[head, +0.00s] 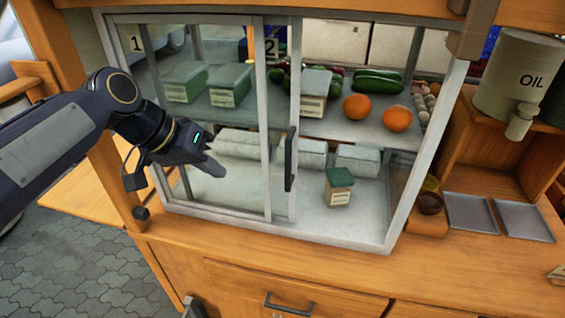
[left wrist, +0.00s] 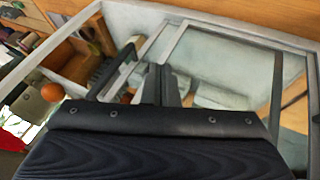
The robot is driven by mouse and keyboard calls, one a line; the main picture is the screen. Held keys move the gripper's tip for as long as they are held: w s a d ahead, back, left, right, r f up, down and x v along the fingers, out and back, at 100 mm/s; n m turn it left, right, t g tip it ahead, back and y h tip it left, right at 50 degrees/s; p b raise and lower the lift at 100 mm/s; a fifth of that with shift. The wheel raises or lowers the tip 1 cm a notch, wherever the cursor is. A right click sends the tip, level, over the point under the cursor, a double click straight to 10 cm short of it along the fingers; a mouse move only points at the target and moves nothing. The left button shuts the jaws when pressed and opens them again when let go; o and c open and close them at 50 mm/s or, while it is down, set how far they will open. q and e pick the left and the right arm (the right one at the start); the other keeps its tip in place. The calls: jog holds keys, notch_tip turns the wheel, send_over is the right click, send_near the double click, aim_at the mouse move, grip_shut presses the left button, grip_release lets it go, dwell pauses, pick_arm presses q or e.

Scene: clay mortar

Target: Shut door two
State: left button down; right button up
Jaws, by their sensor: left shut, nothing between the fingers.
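Door two (head: 295,70) is a glass sliding panel in a pale frame, marked 2 near its top. It stands slid to the left, mostly overlapping door one (head: 262,120), and the right part of the cabinet is open. Its black upright handle (head: 291,158) is near the cabinet's middle; the handle also shows in the left wrist view (left wrist: 118,72). My left gripper (head: 217,168) is shut and empty in front of door one, left of the handle and apart from it. Its closed fingers (left wrist: 165,85) point toward the glass in the left wrist view. My right gripper is not in view.
Behind the doors are green-lidded boxes, cucumbers and oranges (head: 357,107) on a shelf, and a small green-lidded tub (head: 339,187) on the cabinet floor. An oil container (head: 517,75) and metal trays (head: 470,212) stand right. The wooden counter front (head: 300,250) is clear.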

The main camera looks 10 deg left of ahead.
pick_arm(q)
jog(key=w+d+f+p, duration=0.1)
jog(key=w+d+f, duration=0.5)
jog(key=d, duration=0.3)
jog(key=shift+w+d+m, duration=0.15)
jog(key=shift+w+m, duration=0.15)
jog(key=shift+w, duration=0.3)
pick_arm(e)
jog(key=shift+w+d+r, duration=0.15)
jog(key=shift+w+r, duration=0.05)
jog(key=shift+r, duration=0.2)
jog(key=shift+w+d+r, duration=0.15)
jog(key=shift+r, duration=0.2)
pick_arm(q)
jog(key=shift+d+f, duration=0.1)
